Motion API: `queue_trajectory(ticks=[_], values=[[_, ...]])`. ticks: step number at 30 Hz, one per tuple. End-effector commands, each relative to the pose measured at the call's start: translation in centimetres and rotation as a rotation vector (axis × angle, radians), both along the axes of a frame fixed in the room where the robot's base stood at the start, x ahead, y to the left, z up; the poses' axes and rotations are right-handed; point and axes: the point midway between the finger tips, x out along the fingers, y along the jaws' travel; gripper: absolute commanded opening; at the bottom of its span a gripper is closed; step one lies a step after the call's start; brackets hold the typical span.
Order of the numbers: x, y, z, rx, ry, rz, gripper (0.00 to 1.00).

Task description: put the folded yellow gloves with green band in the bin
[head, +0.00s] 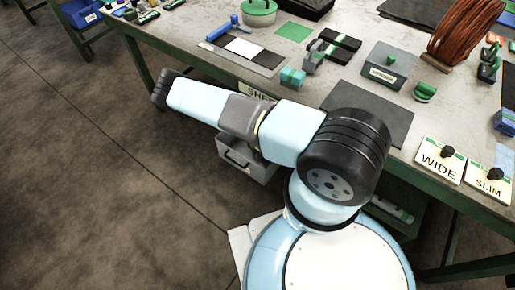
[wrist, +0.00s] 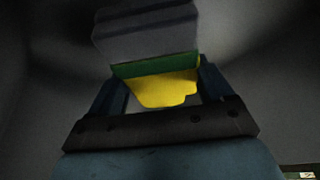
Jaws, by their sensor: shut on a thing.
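The folded yellow gloves (wrist: 165,89) with their green band (wrist: 155,65) show in the wrist view. They are between the two blue fingers of my gripper (wrist: 157,76), which is shut on them. A grey block-like shape sits against the band at the top; I cannot tell what it is. In the head view the gripper and gloves are hidden from sight. A grey box with a dark handle (head: 257,172) stands below the table's front edge, partly behind my arm; it may be the bin, but I cannot be sure.
The workbench (head: 160,40) carries a green-lidded pot (head: 259,13), a dark mat (head: 372,112), a grey box (head: 389,68), a coil of brown hose (head: 465,30) and signs reading WIDE (head: 437,162) and SLIM (head: 487,184). Grey, dim surfaces surround the gripper in the wrist view. The floor at left is clear.

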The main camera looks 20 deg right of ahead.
Motion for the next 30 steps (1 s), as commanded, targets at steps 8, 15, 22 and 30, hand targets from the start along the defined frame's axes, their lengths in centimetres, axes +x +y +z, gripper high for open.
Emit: queue_trajectory(ticks=[8, 15, 22, 30], values=[[-0.1, 0.0, -3.0, -0.001, 0.001, 0.003, 0.42], [0.0, 0.1, -3.9, 0.001, 0.0, 0.0, 0.42], [0.0, 0.1, -3.9, 0.001, 0.0, 0.0, 0.42], [0.0, 0.1, -4.0, 0.0, 0.0, 0.001, 1.0]])
